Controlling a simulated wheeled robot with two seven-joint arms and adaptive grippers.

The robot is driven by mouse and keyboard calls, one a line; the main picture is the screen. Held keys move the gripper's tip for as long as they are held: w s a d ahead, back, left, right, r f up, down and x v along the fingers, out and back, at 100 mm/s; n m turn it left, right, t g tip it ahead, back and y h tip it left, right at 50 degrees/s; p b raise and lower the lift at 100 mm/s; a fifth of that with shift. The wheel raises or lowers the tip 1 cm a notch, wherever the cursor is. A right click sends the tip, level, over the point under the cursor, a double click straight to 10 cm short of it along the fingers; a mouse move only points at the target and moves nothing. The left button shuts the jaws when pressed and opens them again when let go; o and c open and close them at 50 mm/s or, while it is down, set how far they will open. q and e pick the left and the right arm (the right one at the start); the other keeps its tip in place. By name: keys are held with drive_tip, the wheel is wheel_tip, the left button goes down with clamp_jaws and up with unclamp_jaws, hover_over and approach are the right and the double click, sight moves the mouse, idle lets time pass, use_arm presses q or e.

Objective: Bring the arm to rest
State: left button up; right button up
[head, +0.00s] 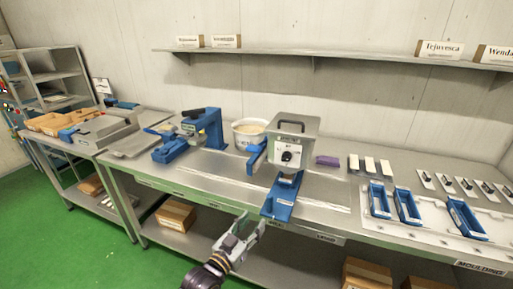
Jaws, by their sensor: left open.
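My left gripper (243,236) is in the lower middle of the head view, in front of the steel worktable's front edge. Its jaws are open, and I see nothing held between them. My left arm (205,274) comes in from the bottom edge of the view. The gripper appears apart from the blue-footed machine (291,150) on the table behind it. My right gripper is not in view.
Cardboard boxes (176,215) sit on the lower shelf. The green floor (75,250) is clear at left.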

use_arm(q)
drive_tip(key=s+a+f+g+y, duration=0.15)
drive_tip(key=a+f, duration=0.25)
drive_tip(key=f, duration=0.8)
drive_tip(key=s+a+f+n+g+y, duration=0.15)
drive_tip(key=a+f, duration=0.35)
drive_tip(key=f, duration=0.7)
drive_tip(key=a+f+g+y, duration=0.2)
drive_tip(key=a+f+y, duration=0.15)
drive_tip(key=f, duration=0.85)
drive_tip(key=s+a+f+g+y, duration=0.1)
drive_tip(key=s+a+f+g, duration=0.1)
drive_tip(key=s+a+f, duration=0.45)
drive_tip(key=s+a+f+n+g+y, duration=0.1)
drive_tip(key=s+a+f+g, duration=0.15)
drive_tip(key=s+f, duration=0.75)
drive_tip(key=s+a+f+g+y, duration=0.1)
drive_tip(key=s+a+f+g, duration=0.1)
drive_tip(key=s+a+f, duration=0.5)
drive_tip(key=s+f+g, duration=0.1)
drive_tip(key=s+f, duration=0.2)
drive_tip(key=s, duration=0.6)
drive_tip(key=s+f+n+g, duration=0.1)
drive_tip(key=s+f, duration=0.2)
drive_tip(key=s, duration=0.7)
drive_tip(key=shift+d+f, duration=0.15)
drive_tip(key=shift+d, duration=0.25)
drive_tip(key=shift+g, duration=0.25)
